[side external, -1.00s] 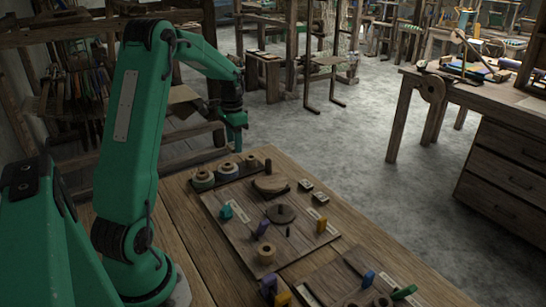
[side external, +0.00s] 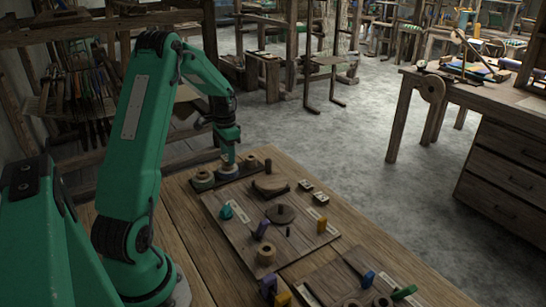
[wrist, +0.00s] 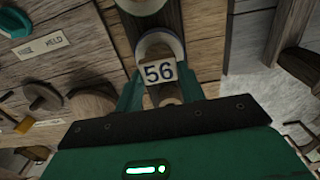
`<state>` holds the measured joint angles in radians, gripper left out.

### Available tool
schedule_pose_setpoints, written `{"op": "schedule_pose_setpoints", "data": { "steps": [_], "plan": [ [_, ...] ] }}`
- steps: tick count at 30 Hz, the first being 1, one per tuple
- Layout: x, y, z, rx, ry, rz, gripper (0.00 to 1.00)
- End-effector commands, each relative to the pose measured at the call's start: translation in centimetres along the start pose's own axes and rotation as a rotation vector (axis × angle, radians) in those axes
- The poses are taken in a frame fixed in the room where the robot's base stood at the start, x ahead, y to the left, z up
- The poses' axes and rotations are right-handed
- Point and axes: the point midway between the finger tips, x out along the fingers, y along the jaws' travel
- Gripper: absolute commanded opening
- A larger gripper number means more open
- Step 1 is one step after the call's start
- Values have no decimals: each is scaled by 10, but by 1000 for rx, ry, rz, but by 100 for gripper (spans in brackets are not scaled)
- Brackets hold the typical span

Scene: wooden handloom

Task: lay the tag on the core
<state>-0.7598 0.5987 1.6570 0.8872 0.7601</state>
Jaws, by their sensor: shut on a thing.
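A small pale tag (wrist: 158,73) marked "56" shows between the green fingers of my gripper (wrist: 160,86) in the wrist view. My gripper is shut on it. Behind the tag is a round spool core with a pale rim (wrist: 160,42), partly covered by the tag. In the side view my gripper (side external: 229,160) is right over this middle spool (side external: 228,174) on the dark rack. The tag is too small to make out there. I cannot tell whether the tag touches the core.
A greenish spool (side external: 203,180) and a tan spool (side external: 251,161) stand on either side on the rack. A wooden board (side external: 230,230) with a disc, a half-round block and coloured pieces lies in front. Two small pale plates (side external: 312,191) lie to the right.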

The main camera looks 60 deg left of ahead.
Motion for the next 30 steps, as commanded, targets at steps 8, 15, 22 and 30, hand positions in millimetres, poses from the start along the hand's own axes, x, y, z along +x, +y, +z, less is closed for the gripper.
{"op": "schedule_pose_setpoints", "data": {
  "steps": [8,15,22,30],
  "plan": [
    [2,0,0,0,1,-1,18],
    [6,0,0,0,1,-1,18],
    [11,0,0,0,1,-1,18],
    [12,0,0,0,1,-1,61]
  ]
}}
